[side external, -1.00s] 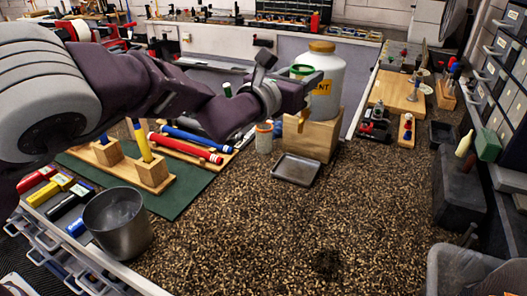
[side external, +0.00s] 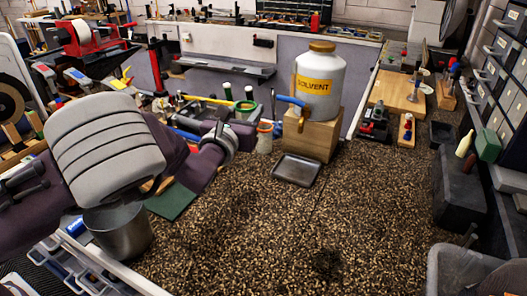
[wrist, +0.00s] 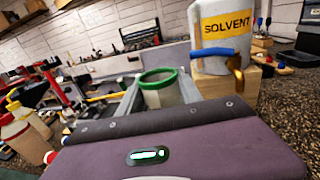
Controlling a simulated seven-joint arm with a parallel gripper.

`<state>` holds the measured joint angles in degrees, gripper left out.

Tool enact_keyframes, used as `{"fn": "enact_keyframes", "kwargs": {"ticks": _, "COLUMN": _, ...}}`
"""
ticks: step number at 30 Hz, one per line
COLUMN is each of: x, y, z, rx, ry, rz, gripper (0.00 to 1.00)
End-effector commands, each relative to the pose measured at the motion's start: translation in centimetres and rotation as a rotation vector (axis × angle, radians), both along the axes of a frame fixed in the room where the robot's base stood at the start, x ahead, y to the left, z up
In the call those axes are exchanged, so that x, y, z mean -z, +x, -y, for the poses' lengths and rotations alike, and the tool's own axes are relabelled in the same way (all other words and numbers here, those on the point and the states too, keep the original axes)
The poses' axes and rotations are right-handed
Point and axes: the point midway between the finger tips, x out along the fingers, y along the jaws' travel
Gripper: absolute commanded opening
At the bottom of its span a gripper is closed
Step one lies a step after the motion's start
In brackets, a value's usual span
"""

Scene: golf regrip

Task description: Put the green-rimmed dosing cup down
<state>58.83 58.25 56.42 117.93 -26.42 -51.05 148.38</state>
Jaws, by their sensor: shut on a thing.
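The green-rimmed dosing cup (wrist: 160,92) is a small translucent cup with a thick green rim. In the wrist view it stands upright between the two grey fingers of my gripper (wrist: 160,98), which is shut on it. My wrist hides much of the gripper there. The cup's base and contents are hidden.
The jug, with a blue-handled tap (side external: 291,101), sits on a wooden block (side external: 313,137). A shallow dark tray (side external: 297,170) lies in front of it. A metal bucket (side external: 117,232) stands at the left. The speckled bench (side external: 310,235) in front is clear.

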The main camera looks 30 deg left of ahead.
Motion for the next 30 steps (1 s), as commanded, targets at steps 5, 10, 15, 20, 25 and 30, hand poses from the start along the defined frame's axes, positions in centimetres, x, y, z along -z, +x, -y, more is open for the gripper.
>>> {"fn": "enact_keyframes", "kwargs": {"ticks": 5, "x": 4.1, "y": 0.0, "z": -0.1, "rx": -0.002, "ry": 0.002, "rz": -0.003, "gripper": 0.03}}
{"fn": "enact_keyframes", "kwargs": {"ticks": 10, "x": 7.0, "y": 0.0, "z": -0.1, "rx": -0.001, "ry": 0.0, "rz": 0.0, "gripper": 0.03}}
{"fn": "enact_keyframes", "kwargs": {"ticks": 15, "x": 9.7, "y": 0.0, "z": 0.0, "rx": 0.0, "ry": 0.001, "rz": -0.001, "gripper": 0.03}}
{"fn": "enact_keyframes", "kwargs": {"ticks": 20, "x": 10.8, "y": 0.0, "z": 0.0, "rx": 0.0, "ry": -0.002, "rz": 0.001, "gripper": 0.03}}
{"fn": "enact_keyframes", "kwargs": {"ticks": 25, "x": 10.9, "y": 0.0, "z": 0.0, "rx": 0.0, "ry": -0.001, "rz": 0.001, "gripper": 0.03}}
{"fn": "enact_keyframes", "kwargs": {"ticks": 30, "x": 11.0, "y": 0.0, "z": 0.0, "rx": 0.0, "ry": -0.002, "rz": 0.001, "gripper": 0.61}}
